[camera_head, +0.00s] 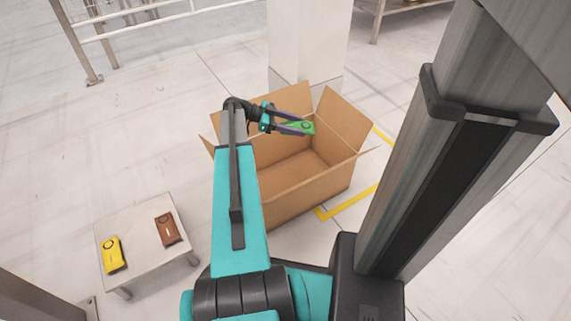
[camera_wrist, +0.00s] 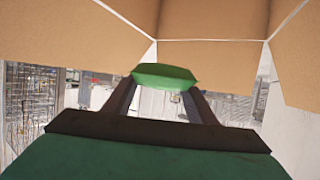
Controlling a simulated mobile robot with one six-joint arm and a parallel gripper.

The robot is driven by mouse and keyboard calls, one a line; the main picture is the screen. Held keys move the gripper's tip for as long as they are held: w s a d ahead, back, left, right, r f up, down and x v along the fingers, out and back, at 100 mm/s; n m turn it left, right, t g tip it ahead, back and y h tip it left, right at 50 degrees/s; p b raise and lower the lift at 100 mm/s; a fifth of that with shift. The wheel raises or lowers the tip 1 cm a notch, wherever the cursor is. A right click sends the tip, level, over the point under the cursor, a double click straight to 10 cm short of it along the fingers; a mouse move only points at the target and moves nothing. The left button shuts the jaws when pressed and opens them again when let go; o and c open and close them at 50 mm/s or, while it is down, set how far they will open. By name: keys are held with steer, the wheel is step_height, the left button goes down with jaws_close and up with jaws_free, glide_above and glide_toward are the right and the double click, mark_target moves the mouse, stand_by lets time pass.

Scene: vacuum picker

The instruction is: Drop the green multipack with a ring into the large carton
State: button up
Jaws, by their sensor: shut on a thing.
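The green multipack (camera_head: 306,127) is between the fingers of my gripper (camera_head: 297,125), which is shut on it. A dark ring mark shows on its top in the head view. The multipack also shows at the fingertips in the wrist view (camera_wrist: 165,76). The large carton (camera_head: 310,188) stands open on the floor with its flaps spread outward. In the head view, my gripper and the multipack appear over the carton's opening, towards its back. The wrist view shows brown carton panels (camera_wrist: 210,22) along the top. The exact height of the multipack above the carton is hard to tell.
A small low table (camera_head: 140,226) stands at the left with a yellow pack (camera_head: 112,255) and a brown pack (camera_head: 167,230) on it. A pale pillar (camera_head: 305,45) rises behind the carton. Yellow floor tape (camera_head: 350,203) runs beside the carton. A white railing (camera_head: 150,22) is at the back left.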

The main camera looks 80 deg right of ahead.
steer(key=shift+w+f, duration=0.45)
steer(key=shift+f, duration=0.15)
steer(key=shift+b, duration=0.3)
step_height(320, 180, down, 6)
steer(key=b, duration=0.1)
stand_by(0.4)
steer(key=o, duration=1.2)
steer(key=shift+w, duration=0.1)
steer(key=p+v, duration=0.4)
steer(key=v, duration=0.9)
steer(key=shift+w+r, duration=0.1)
steer(key=shift+w, duration=0.25)
